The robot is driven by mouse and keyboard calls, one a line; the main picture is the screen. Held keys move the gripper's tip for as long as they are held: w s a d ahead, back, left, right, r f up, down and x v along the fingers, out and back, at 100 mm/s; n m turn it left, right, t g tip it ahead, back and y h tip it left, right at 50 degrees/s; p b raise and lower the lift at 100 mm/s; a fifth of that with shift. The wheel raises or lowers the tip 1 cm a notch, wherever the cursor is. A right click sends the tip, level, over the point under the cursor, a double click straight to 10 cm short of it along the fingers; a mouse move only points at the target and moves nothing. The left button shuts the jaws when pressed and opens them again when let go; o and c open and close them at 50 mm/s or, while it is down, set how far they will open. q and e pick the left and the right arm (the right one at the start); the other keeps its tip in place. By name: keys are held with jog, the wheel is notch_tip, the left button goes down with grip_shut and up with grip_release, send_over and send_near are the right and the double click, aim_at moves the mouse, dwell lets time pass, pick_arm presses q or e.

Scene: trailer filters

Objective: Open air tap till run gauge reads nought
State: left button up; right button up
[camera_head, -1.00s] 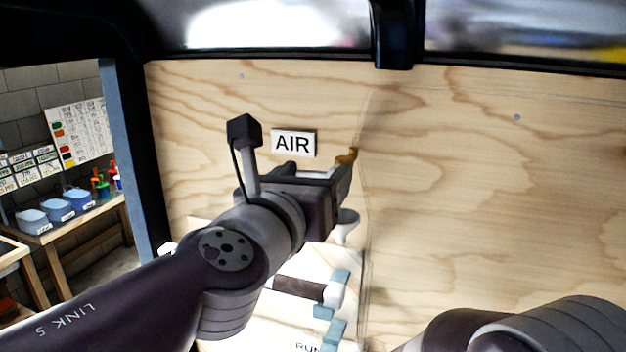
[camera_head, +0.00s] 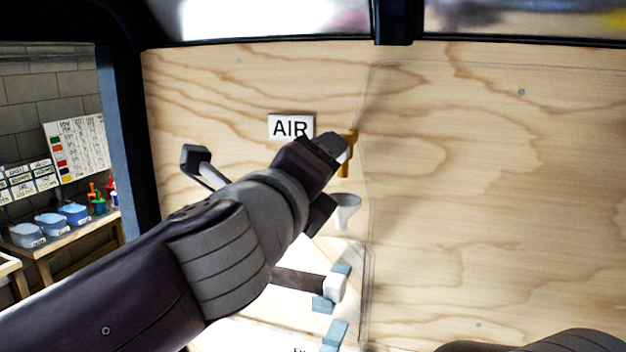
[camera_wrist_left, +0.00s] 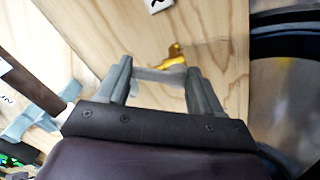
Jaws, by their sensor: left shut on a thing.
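The brass-coloured air tap (camera_head: 348,160) is on the plywood wall below and right of the AIR sign (camera_head: 290,127). It also shows in the left wrist view (camera_wrist_left: 176,60). My left gripper (camera_head: 341,150) is at the tap, its fingers mostly hidden by the wrist in the head view. In the wrist view, my left gripper (camera_wrist_left: 158,78) is shut on the tap's pale handle, which spans between the fingers. My right gripper is out of view; only part of that arm shows at bottom right. No run gauge face can be made out.
A white cup-shaped fitting (camera_head: 346,207) sits just below the tap. Below it are a dark bar (camera_head: 298,281) and blue-grey clips (camera_head: 339,270). A cut-off label shows at the bottom edge. The wall to the right is bare. A bench with blue bins (camera_head: 75,212) stands far left.

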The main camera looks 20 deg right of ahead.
pick_arm(q)
jog(key=shift+s+d+f+n+b, duration=0.1)
jog(key=shift+d+f+n+b, duration=0.1)
jog(key=shift+n+b, duration=0.7)
jog(key=shift+s+d+f+n+b, duration=0.15)
jog(key=shift+n+b, duration=0.3)
jog(key=shift+n, duration=0.85)
jog(key=o, duration=1)
jog(key=shift+o, duration=0.2)
jog(key=shift+a, duration=0.1)
jog(key=b+v, duration=0.5)
jog(key=v, duration=0.7)
jog(key=shift+s+a, duration=0.2)
